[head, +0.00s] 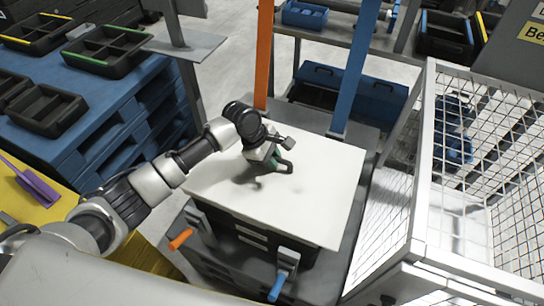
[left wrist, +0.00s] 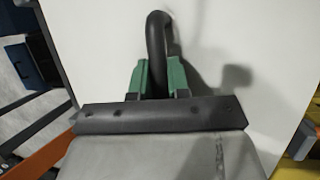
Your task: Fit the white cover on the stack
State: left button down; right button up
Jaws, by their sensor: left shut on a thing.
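The white cover (head: 310,208) is a flat white panel lying over a black crate stack (head: 255,238) in the head view. Its edges reach past the stack, and it looks turned a little relative to it. My right gripper is not in view.
An orange-handled clamp (head: 181,238) and a blue-handled clamp (head: 280,285) sit at the stack's near side. Orange (head: 264,60) and blue (head: 357,65) posts stand behind. A wire mesh cage (head: 425,160) is close on the right. Blue pallets (head: 130,115) with black trays stand left.

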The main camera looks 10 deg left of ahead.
pick_arm(q)
jog(key=c, duration=1.2)
grip_release()
jog(key=shift+r, duration=0.1)
jog(key=shift+o, duration=0.9)
jog(key=p+v, duration=0.1)
jog(key=v, duration=0.9)
jog(key=shift+a+r, duration=0.15)
jog(key=shift+r, duration=0.1)
